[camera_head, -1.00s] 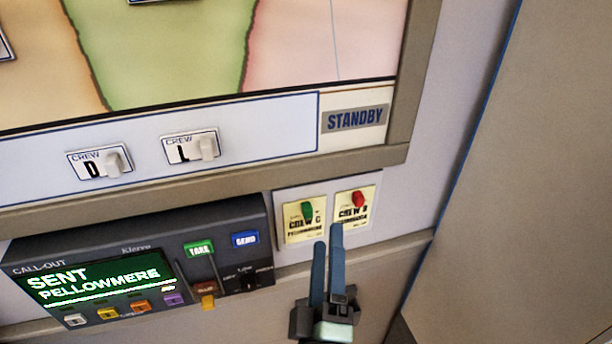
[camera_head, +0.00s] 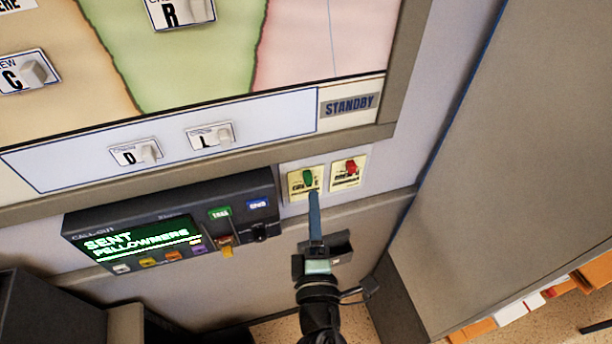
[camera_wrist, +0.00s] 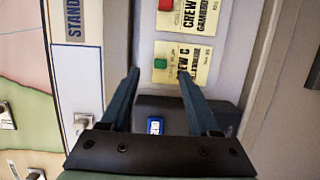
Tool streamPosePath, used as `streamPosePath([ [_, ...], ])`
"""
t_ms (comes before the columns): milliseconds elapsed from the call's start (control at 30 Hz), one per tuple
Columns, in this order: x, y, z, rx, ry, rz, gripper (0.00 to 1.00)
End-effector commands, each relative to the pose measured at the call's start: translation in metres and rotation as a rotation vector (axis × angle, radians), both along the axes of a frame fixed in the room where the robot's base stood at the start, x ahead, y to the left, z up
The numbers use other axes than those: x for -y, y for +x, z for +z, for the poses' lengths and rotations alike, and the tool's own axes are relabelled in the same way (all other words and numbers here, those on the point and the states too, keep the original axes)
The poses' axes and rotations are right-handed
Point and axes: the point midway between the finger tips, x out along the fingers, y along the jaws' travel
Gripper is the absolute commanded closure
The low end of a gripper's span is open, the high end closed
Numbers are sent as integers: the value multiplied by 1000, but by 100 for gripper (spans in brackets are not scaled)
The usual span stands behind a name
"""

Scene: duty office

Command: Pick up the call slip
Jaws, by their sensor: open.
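Two yellow printed slips hang side by side on a pale panel under the board. The Crew C slip (camera_head: 297,183) has a green clip; the other slip (camera_head: 341,183) has a red clip. In the wrist view the Crew C slip (camera_wrist: 193,62) lies just beyond my fingertips, with the red-clipped slip (camera_wrist: 206,16) above it. My gripper (camera_head: 314,198) is open and empty, its fingers pointing at the Crew C slip and overlapping its lower edge in the head view. I cannot tell whether they touch it.
The call-out unit (camera_head: 170,208), its screen reading SENT PELLOWMERE, juts out left of the slips. The map board (camera_head: 320,50) with several crew tags is above. A large grey-brown panel (camera_head: 480,170) stands at the right. Orange and white folders (camera_head: 540,300) are lower right.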

Motion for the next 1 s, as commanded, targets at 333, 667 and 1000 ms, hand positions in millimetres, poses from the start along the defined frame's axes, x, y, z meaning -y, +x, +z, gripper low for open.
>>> streamPosePath([
  [333, -5, 25, 0, 2, 2, 0, 38],
  [667, -12, 63, -1, 1, 1, 0, 38],
  [1000, -12, 65, -1, 0, 1, 0, 50],
])
